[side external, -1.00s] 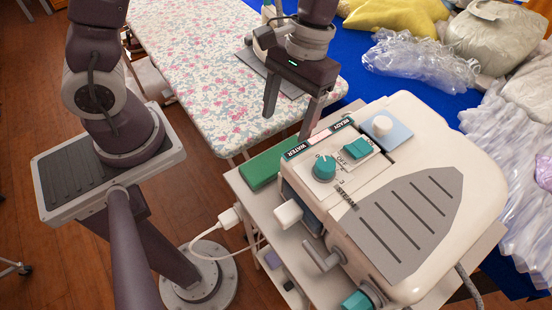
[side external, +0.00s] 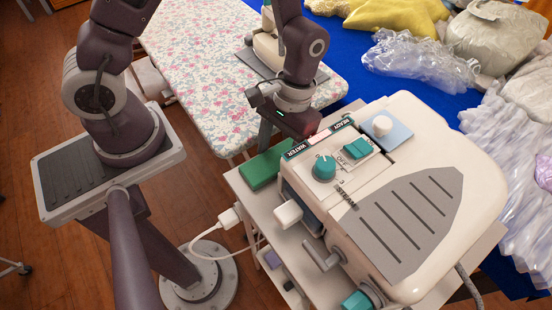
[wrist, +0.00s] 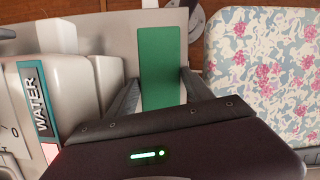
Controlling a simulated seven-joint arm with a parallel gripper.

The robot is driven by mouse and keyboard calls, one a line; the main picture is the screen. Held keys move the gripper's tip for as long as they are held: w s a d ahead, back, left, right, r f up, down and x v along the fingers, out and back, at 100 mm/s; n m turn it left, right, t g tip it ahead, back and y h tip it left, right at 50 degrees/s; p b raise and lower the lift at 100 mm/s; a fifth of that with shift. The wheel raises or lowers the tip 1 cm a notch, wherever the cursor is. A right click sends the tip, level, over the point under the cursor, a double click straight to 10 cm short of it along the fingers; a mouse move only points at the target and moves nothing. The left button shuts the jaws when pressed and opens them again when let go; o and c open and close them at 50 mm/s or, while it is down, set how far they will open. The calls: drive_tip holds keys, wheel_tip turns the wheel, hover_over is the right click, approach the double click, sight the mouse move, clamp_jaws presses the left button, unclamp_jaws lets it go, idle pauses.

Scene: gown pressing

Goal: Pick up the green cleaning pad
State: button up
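The green cleaning pad (side external: 262,167) lies flat on the left end of the pale cart shelf (side external: 254,204), beside the steam unit. It also shows in the wrist view (wrist: 163,52) as a green rectangle running away from me. My gripper (wrist: 160,82) is open, with one finger on each side of the pad's near part. In the side view my gripper (side external: 280,138) is low above the far end of the pad, its other finger hidden behind the steam unit. Whether the fingers touch the pad cannot be told.
The cream steam unit (side external: 420,140) with teal knobs stands close to the right of the pad. The floral ironing board (side external: 205,75) is behind it. A white cable (side external: 205,238) hangs off the cart's left side.

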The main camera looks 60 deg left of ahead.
drive_tip(key=shift+c, duration=0.7)
wheel_tip(320, 180, up, 18)
drive_tip(key=w+a+f+n, duration=0.1)
drive_tip(key=a, duration=0.2)
drive_tip(key=w+a+f+n, duration=0.1)
drive_tip(key=a+n, duration=0.1)
drive_tip(key=a, duration=0.2)
drive_tip(key=w+a+f+n+h, duration=0.1)
drive_tip(key=a, duration=0.3)
drive_tip(key=shift+a+f+t, duration=0.25)
drive_tip(key=shift+f+t, duration=0.05)
drive_tip(key=shift+f, duration=0.05)
drive_tip(key=s+a+f+n, duration=0.1)
drive_tip(key=a, duration=0.3)
drive_tip(key=s+a+f+n, duration=0.1)
drive_tip(key=a+n, duration=0.1)
drive_tip(key=a, duration=0.2)
drive_tip(key=s+a+f+n+t, duration=0.1)
drive_tip(key=a+f+n, duration=0.1)
drive_tip(key=a, duration=0.2)
drive_tip(key=shift+a+h, duration=0.1)
drive_tip(key=shift+h, duration=0.3)
drive_tip(key=shift+f, duration=3.05)
